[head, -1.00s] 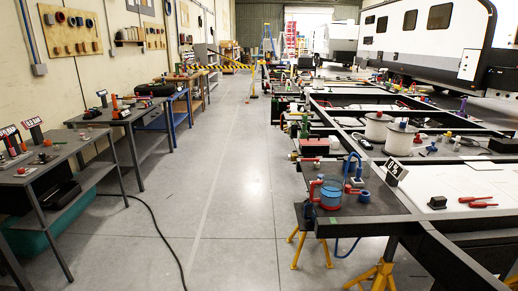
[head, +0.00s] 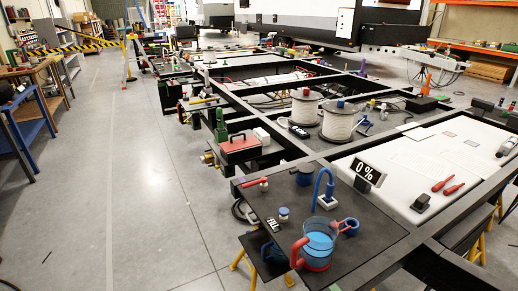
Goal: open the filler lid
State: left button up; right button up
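A small round fitting with a blue top (head: 284,213) sits on the black corner plate (head: 345,255) of the chassis. I cannot tell if it is the filler lid, or whether any lid is open. A small black-and-white label (head: 272,225) stands beside it. A dark blue part (head: 272,252) is at the plate's left edge. A clear jug of blue liquid with a red handle (head: 319,246) stands upright on the plate. A blue hose (head: 322,184) arches from a white block (head: 327,202) behind it. A sign reading 0 % (head: 368,174) stands behind. Neither gripper is in view.
A red toolbox (head: 240,148) and white cable reels (head: 340,120) are farther back. Red-handled tools (head: 447,185) lie on the white panel. The aisle floor (head: 150,200) on the left is clear.

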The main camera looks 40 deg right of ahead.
aim_at(306, 168)
jog(key=i, duration=2.3)
jog(key=z, duration=3.2)
